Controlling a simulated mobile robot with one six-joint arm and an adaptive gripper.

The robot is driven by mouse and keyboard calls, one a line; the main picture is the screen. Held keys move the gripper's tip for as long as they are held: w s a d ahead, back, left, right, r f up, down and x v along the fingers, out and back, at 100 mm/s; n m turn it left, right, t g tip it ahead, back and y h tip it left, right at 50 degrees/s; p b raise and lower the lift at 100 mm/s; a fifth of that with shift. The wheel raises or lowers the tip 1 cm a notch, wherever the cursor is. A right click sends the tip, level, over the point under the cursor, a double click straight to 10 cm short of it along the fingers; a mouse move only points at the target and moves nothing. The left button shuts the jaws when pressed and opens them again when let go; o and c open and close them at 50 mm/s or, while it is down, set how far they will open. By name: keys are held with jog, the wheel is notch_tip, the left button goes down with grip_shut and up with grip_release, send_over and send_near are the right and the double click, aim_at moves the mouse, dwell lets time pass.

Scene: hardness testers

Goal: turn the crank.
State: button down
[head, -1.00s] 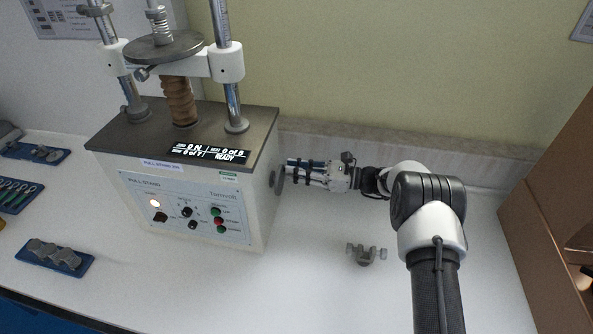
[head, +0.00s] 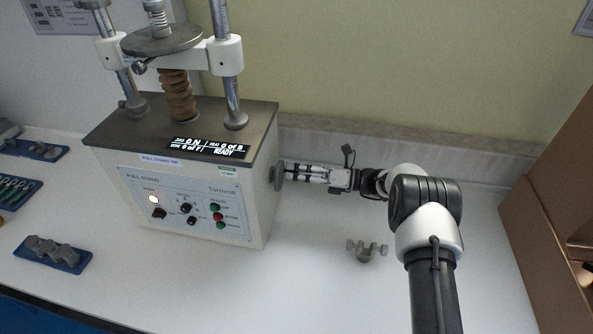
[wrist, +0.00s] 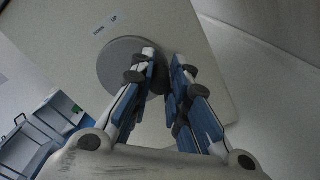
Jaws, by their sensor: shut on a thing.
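The pull stand (head: 190,195) stands on the bench at the left, with a grey column frame on top. The crank's round grey disc (head: 277,177) is on the right side of its body. In the wrist view the disc (wrist: 118,64) lies flat on the white panel, below a small "DOWN UP" label. My gripper (head: 288,173) points left at the disc, fingertips right at it.
A grey clamp-like part (head: 365,250) lies on the bench below my arm. Blue trays with metal parts (head: 53,254) lie to the left. A brown cabinet (head: 545,235) stands at the right. The bench between stand and clamp part is clear.

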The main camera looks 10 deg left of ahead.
jog(key=shift+f+m, duration=0.1)
jog(key=shift+m, duration=0.2)
jog(key=c, duration=1.5)
grip_release()
jog(key=d, duration=1.2)
jog(key=shift+w, duration=0.3)
